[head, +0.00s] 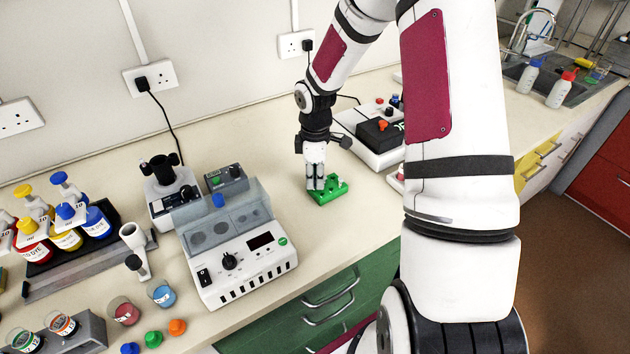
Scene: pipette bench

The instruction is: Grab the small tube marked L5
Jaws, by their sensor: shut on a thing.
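My gripper (316,187) points straight down at the small green rack (327,194) on the bench, right of the white instrument. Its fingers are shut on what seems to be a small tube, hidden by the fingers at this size. Whether the tube is still seated in the rack or clear of it cannot be told. No L5 marking can be read in this view.
A white instrument with a dial (245,262) stands left of the gripper, with a small device (172,190) behind it. Dye bottles (66,238) and cups (125,312) stand farther left. Another white device (375,140) is close on the right. Bench in front of the rack is clear.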

